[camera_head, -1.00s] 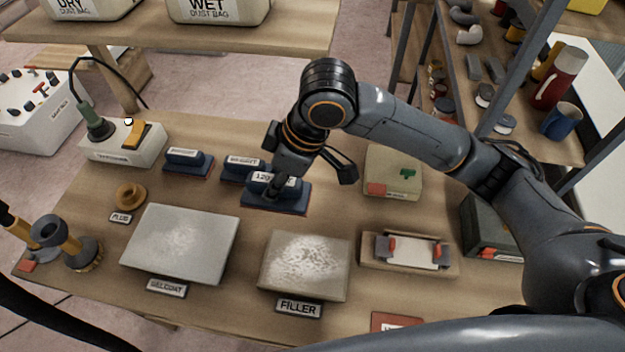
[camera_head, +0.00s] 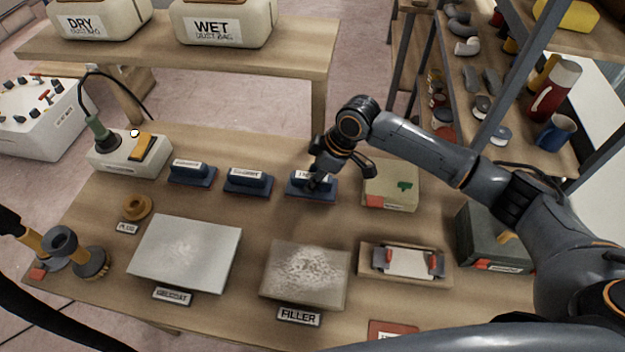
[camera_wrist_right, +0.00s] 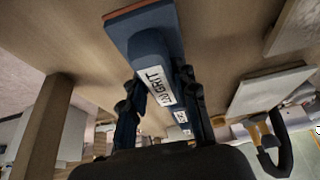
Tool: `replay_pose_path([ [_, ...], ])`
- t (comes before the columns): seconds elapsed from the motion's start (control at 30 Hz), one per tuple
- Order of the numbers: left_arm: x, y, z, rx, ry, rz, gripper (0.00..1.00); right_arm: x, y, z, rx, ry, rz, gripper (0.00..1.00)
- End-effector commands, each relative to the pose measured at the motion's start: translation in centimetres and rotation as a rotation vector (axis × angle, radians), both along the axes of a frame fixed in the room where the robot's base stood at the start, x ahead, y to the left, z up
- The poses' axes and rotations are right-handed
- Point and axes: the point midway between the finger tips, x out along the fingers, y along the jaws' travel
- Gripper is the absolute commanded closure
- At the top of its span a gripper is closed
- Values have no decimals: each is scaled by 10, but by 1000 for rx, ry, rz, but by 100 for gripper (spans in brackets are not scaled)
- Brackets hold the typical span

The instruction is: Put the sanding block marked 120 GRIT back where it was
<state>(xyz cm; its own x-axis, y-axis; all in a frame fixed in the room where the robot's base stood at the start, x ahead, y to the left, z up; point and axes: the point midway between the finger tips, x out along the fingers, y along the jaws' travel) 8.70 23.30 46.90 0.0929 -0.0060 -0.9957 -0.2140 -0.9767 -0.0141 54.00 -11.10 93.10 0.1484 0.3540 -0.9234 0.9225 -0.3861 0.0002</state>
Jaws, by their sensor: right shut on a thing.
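The sanding block (camera_head: 325,188) in my right gripper is dark blue, with a white label on its raised handle. The fingers partly cover this label in the head view; in the wrist view the block (camera_wrist_right: 150,50) shows a label ending in GRIT. My right gripper (camera_head: 316,183) is shut on the handle, at the right end of a row of similar blocks. I cannot tell whether the block's base touches the table. Two other blue sanding blocks, one at the middle (camera_head: 247,181) and one at the left (camera_head: 191,173), stand apart to its left. My left gripper is not in view.
The gelcoat panel (camera_head: 187,254) and filler panel (camera_head: 305,273) lie in front. A grey-white unit with a cable (camera_head: 120,158) stands at the back left.

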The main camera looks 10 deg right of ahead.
Motion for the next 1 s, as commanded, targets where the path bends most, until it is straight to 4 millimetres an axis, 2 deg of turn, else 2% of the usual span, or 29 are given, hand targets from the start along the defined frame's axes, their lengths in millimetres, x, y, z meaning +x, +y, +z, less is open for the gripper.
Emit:
replay_pose_path([
  [0.13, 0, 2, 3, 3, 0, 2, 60, -1, 1, -18, 1, 1, -1, 96],
  [0.47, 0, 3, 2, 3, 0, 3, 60, -1, 1, -21, 1, 0, 0, 96],
  [0.5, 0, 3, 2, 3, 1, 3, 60, -1, 1, -21, 0, 1, 0, 64],
  [0.6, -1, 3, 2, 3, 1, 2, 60, -1, 1, -21, 0, 1, 0, 48],
  [0.87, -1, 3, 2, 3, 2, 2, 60, -1, 1, -21, 0, 1, 0, 48],
  [1.0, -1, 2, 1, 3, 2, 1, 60, -1, -2, -14, 0, -1, 0, 48],
])
